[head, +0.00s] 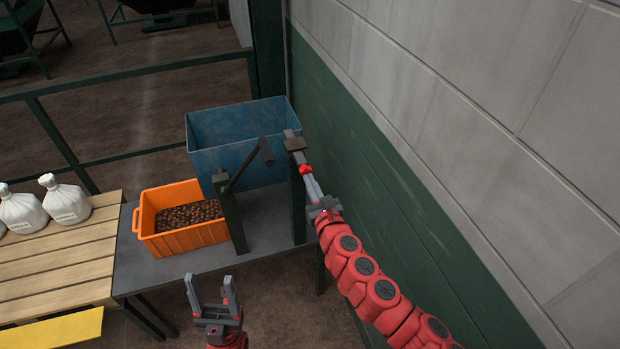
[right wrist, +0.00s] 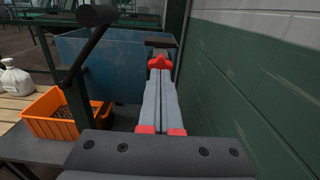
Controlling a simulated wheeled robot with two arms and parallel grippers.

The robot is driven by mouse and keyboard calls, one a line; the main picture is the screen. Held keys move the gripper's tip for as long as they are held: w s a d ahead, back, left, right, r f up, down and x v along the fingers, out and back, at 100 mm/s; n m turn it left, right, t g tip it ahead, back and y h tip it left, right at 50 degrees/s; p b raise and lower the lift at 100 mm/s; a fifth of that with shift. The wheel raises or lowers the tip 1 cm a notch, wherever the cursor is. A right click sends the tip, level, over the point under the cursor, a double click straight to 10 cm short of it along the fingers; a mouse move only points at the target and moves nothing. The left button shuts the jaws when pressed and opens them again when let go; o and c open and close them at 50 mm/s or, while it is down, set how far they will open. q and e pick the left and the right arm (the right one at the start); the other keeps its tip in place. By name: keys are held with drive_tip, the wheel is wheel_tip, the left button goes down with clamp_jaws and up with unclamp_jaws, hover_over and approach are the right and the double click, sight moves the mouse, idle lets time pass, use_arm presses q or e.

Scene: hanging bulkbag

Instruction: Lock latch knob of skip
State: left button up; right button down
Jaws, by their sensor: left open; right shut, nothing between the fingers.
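The blue skip (head: 225,130) stands on a grey table against the wall and also shows in the right wrist view (right wrist: 98,62). A red knob (head: 305,168), apparently the latch knob, sits on a grey bar at the skip's right side. In the right wrist view the knob (right wrist: 159,62) is straight beyond my fingertips. My right gripper (head: 309,179) is shut and empty, its tips right at the knob; I cannot tell whether they touch. My left gripper (head: 211,292) is open and empty, low in front of the table.
A dark lever handle (head: 266,151) rises from a post (head: 231,215) in front of the skip. An orange crate (head: 190,239) of brown pieces stands on the table (head: 178,266). The wall (head: 480,130) is close on the right.

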sight(305, 169)
drive_tip(key=shift+w+a, duration=0.1)
drive_tip(key=shift+w, duration=0.1)
drive_tip(key=b+x, duration=0.1)
drive_tip(key=x, duration=0.3)
drive_tip(key=shift+w+a, duration=0.15)
drive_tip(key=shift+w, duration=0.25)
drive_tip(key=shift+r, duration=0.2)
